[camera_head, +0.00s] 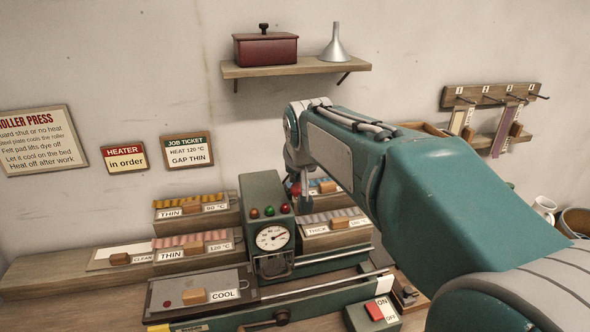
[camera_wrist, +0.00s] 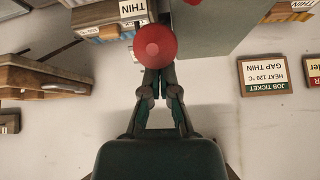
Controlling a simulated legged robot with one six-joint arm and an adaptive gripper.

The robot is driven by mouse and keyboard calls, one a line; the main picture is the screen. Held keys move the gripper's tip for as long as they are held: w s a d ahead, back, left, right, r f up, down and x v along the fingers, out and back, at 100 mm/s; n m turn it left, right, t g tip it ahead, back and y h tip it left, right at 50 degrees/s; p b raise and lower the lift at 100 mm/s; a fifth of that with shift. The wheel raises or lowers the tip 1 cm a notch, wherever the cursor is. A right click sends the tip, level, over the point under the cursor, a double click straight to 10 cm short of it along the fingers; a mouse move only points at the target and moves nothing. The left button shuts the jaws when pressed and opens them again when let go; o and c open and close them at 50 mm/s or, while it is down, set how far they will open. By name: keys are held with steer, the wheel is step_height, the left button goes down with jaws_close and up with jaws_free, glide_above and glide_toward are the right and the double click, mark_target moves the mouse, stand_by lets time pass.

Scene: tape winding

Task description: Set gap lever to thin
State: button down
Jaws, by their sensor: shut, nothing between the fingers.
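A green roller press (camera_head: 262,190) with a round dial (camera_head: 271,237) stands at the middle of the bench. A red ball knob (camera_wrist: 153,43), apparently the gap lever's, fills the space just beyond my fingertips in the wrist view. In the head view the knob (camera_head: 296,190) shows as a small red spot beside the press, below my wrist. My gripper (camera_wrist: 160,72) is shut and empty, its fingertips close to the knob; I cannot tell whether they touch. The lever's shaft and its setting are hidden. The job ticket (camera_head: 188,152) reads heat 120 °C, gap thin.
Wooden sample boxes with THIN (camera_head: 190,208) and THICK (camera_head: 330,228) labels flank the press. A red switch (camera_head: 374,311) is at front right. A shelf (camera_head: 296,67) with a red box is above. A peg rack (camera_head: 490,97) hangs at right.

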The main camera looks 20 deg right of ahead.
mark_target(301, 192)
steer(key=s+f, duration=0.2)
steer(key=shift+s+f, duration=0.8)
steer(key=shift+f, duration=0.15)
steer(key=shift+w+r, duration=0.3)
steer(key=shift+w+d+r, duration=0.15)
steer(key=shift+w+r, duration=1.05)
steer(key=s+r, duration=0.5)
steer(key=s, duration=0.3)
steer(key=s+f+n+g, duration=0.1)
steer(key=s+f, duration=1.1)
steer(key=s, duration=0.4)
steer(key=shift+f, duration=0.3)
